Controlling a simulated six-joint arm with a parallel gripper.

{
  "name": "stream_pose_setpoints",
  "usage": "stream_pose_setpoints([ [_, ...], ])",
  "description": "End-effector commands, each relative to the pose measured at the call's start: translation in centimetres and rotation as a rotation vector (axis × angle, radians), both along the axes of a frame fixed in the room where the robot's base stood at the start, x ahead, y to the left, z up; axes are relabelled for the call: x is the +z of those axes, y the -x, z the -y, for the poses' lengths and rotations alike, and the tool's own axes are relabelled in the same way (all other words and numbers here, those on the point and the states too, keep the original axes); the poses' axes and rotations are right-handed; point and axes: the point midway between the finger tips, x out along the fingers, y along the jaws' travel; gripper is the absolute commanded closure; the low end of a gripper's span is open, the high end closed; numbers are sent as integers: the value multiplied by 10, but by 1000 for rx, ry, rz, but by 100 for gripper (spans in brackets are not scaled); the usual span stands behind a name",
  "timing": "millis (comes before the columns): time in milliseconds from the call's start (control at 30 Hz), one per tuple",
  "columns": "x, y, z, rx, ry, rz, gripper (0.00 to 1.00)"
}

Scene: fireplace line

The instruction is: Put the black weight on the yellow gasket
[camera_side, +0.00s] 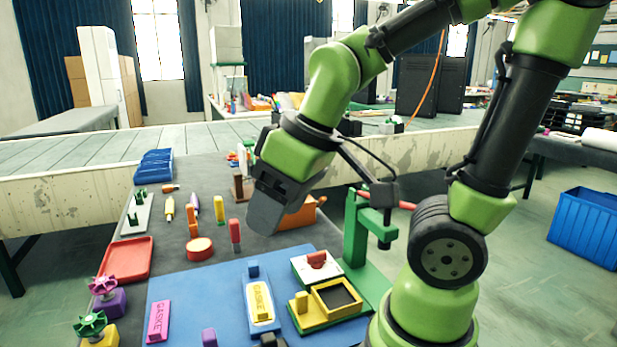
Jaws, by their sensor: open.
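The yellow gasket (262,300) is a strip with raised lettering on a white and blue holder, on the blue mat (205,290). A small dark object (268,341) sits at the bottom edge of the picture, just in front of that holder; it may be the black weight, but it is partly cut off. My gripper (272,222) is tilted downward above the far part of the mat, behind and above the gasket. It is open and nothing shows between its fingers, though its fingertips are hard to make out.
A pink gasket (158,321) lies on the mat at left. A yellow frame with a dark inside (337,297) and a green press (357,235) stand at right. A red tray (127,259), an orange round block (199,249) and several upright coloured pieces stand at left.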

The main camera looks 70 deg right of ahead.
Motion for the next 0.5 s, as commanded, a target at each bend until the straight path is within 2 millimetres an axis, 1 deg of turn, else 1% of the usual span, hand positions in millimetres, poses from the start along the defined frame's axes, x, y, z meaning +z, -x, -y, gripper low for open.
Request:
stream_pose_setpoints([
  [33, 14, 9, -1, -72, -48, 53, 41],
  [100, 27, 21, -3, -157, -114, 96, 41],
  [200, 38, 34, -6, -242, -189, 140, 41],
  [333, 44, 42, -7, -298, -241, 164, 41],
  [500, 45, 44, -8, -311, -253, 168, 41],
])
